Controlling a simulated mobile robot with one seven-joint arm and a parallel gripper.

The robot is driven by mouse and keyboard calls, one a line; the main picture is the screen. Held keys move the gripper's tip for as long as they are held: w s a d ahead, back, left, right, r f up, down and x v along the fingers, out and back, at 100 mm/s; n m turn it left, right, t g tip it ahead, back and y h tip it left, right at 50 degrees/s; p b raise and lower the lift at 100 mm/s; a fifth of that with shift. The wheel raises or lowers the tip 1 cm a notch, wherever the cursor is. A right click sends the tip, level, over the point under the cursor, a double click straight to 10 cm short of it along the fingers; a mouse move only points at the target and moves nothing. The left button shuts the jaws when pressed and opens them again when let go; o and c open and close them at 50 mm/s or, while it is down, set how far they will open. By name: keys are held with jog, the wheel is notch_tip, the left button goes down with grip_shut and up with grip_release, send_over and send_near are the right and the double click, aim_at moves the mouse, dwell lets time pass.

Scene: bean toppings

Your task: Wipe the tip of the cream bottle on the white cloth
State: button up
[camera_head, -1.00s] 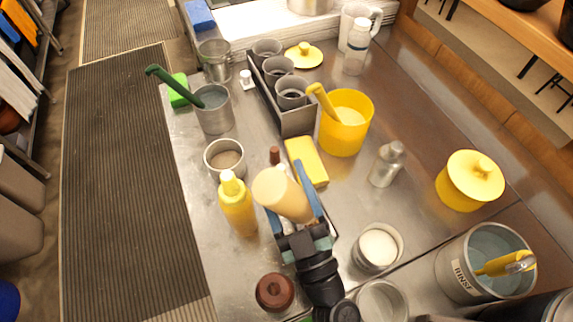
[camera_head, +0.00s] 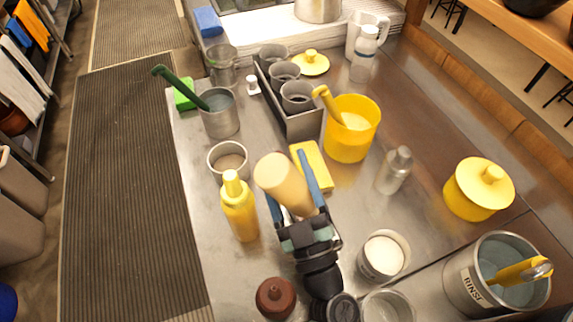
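My gripper (camera_head: 294,190) is shut on the cream bottle (camera_head: 283,183), a pale beige cylinder between its two blue fingers. The bottle is tilted, with its broad round end towards the upper left. Its tip is not visible. The bottle and gripper are over the steel counter, right of the yellow squeeze bottle (camera_head: 239,208) and just below the yellow sponge (camera_head: 312,165). A pale patch shows under the gripper, but I cannot tell whether it is the white cloth.
A metal cup (camera_head: 229,160) stands left of the held bottle. A yellow tub (camera_head: 352,142) and a small metal shaker (camera_head: 395,171) stand right. A cup with white contents (camera_head: 383,256) and a brown bottle (camera_head: 275,298) are near my arm. Bare counter (camera_head: 420,215) lies to the right.

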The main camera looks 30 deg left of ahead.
aim_at(278, 156)
jog(key=shift+s+a+r+g+y, duration=0.1)
jog(key=shift+a+r+g+y, duration=0.05)
jog(key=shift+a, duration=0.2)
jog(key=shift+s+a+r+g+y, duration=0.1)
jog(key=shift+a+g+y, duration=0.05)
jog(key=shift+a, duration=0.2)
jog(key=shift+w+a+r, duration=0.25)
jog(key=shift+w+r, duration=0.15)
jog(key=shift+w+r+p, duration=0.1)
jog(key=shift+r+p, duration=0.25)
jog(key=shift+s+d+r, duration=0.1)
jog(key=shift+s+r, duration=0.05)
jog(key=shift+r, duration=0.3)
jog(key=shift+s+d+r, duration=0.1)
jog(key=shift+r, duration=0.35)
notch_tip(278, 156, up, 2)
jog(key=shift+d+p, duration=0.1)
jog(key=shift+p, duration=0.35)
